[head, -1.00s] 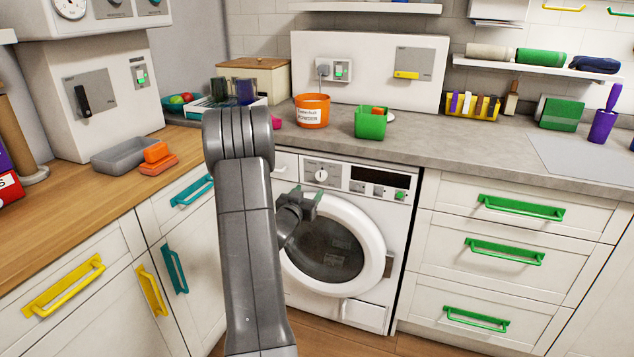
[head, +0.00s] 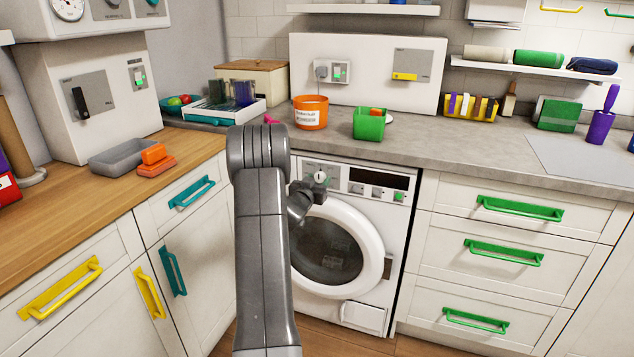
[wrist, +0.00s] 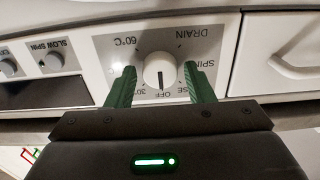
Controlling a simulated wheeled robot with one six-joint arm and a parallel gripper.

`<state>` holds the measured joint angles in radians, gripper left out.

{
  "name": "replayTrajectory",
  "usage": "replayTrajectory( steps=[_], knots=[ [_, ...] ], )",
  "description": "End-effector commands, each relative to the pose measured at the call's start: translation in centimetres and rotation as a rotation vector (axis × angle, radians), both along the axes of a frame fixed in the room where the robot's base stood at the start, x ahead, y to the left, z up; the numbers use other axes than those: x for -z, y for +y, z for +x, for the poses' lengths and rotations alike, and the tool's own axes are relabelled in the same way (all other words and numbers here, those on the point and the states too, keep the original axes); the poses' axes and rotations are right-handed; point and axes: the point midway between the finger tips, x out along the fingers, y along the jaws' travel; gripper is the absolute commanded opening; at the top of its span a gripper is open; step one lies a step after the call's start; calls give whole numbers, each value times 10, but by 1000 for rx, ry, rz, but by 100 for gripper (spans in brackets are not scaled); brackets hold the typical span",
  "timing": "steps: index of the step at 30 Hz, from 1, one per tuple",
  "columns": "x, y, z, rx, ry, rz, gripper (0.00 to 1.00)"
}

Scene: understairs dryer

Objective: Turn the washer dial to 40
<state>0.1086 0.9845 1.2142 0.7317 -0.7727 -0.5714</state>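The washer (head: 340,317) stands under the grey counter, its round door closed. Its white dial (wrist: 160,72) is on a grey panel at the upper left of its front; it also shows in the head view (head: 320,175). In the wrist view the panel is upside down; OFF, 60°C, DRAIN, part of 30 and part of SPIN can be read. A dark mark on the dial points towards OFF. I cannot see a 40 label; the green fingers cover part of the panel. My gripper (wrist: 161,87) is open, one finger on each side of the dial, with visible gaps.
Right of the dial are small knobs (wrist: 52,61) and a dark display (head: 379,178). A closed drawer front (wrist: 284,54) is on the dial's other side. The counter (head: 450,150) overhangs just above, with an orange tub (head: 311,118) and a green tub (head: 370,129) on it.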

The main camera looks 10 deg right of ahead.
Motion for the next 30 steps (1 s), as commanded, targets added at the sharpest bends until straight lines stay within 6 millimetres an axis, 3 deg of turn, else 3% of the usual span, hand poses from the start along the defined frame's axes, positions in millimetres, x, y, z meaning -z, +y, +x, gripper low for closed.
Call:
replayTrajectory(
  steps=[1,5,17,30],
  knots=[
    [0,0,0,0,0,0,38],
    [0,0,0,0,0,0,13],
    [2,0,0,1,-39,57,13],
    [4,0,0,0,-240,350,13]
  ],
)
